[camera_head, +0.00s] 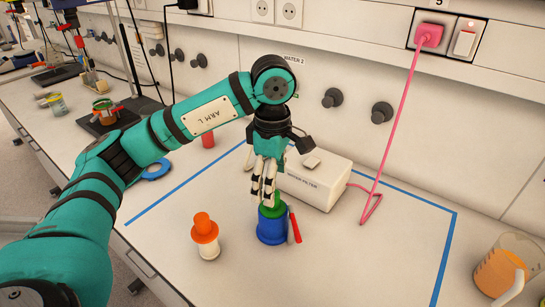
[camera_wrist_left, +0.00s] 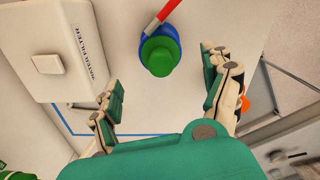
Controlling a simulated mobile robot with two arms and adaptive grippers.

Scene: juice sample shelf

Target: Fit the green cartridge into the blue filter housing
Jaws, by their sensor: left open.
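The green cartridge (camera_head: 272,209) sits upright at the top of the blue filter housing (camera_head: 271,231). In the left wrist view the cartridge (camera_wrist_left: 160,61) shows from above, with the blue housing (camera_wrist_left: 161,37) around its far side. How deep it sits, I cannot tell. My left gripper (camera_head: 262,198) points down just above the cartridge. Its fingers are spread; in the wrist view they stand apart with nothing between them, and the cartridge shows beyond them. My right gripper is not in view.
A white water filter box (camera_head: 316,178) stands behind the housing, with a pink cable. A red and grey stick (camera_head: 295,226) is beside the housing. An orange-topped white piece (camera_head: 206,238) stands to the left. An orange juice jug (camera_head: 500,272) is far right.

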